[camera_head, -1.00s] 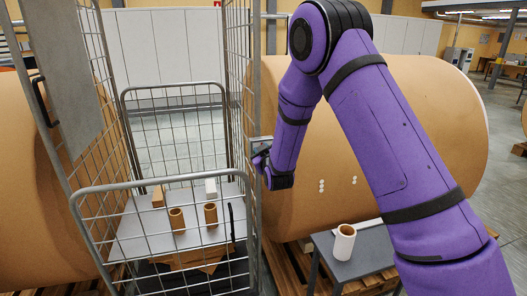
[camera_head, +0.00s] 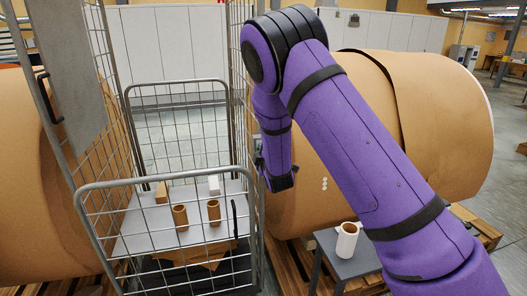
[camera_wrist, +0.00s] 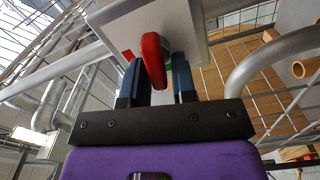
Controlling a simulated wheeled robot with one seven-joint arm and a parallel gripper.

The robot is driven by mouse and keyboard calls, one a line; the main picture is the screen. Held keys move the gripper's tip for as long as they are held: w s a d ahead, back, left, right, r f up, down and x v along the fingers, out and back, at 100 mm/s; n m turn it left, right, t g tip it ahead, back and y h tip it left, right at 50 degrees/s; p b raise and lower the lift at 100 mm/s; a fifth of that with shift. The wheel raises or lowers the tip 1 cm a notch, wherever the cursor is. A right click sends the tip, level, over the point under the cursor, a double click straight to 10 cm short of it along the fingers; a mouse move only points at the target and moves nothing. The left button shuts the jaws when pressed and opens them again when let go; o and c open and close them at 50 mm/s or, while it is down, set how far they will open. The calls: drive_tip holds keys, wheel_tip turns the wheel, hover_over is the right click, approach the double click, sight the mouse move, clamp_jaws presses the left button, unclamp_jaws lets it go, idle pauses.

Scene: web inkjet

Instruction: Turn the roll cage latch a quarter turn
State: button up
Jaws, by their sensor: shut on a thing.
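The roll cage latch has a red handle (camera_wrist: 153,62) that stands out from a pale grey box (camera_wrist: 160,25) in the wrist view. A small red mark shows left of the handle and a green mark right of it, partly behind a finger. My gripper (camera_wrist: 157,78) is shut on the red handle, one dark blue finger on each side. In the head view my gripper (camera_head: 260,166) is at the right front post of the roll cage (camera_head: 168,182); my wrist hides most of the latch there.
Inside the cage, brown cardboard tubes (camera_head: 180,217) and small blocks stand on a grey shelf (camera_head: 135,235). A large brown paper roll (camera_head: 450,120) is close on the right. A white tube (camera_head: 347,241) stands on a low grey table (camera_head: 368,262). Cage mesh surrounds the latch.

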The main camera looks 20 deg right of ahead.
drive_tip(key=shift+f+n, duration=0.25)
drive_tip(key=shift+n, duration=0.95)
drive_tip(key=o, duration=0.7)
drive_tip(key=shift+s, duration=0.1)
drive_tip(key=s, duration=1)
drive_tip(key=shift+s, duration=0.35)
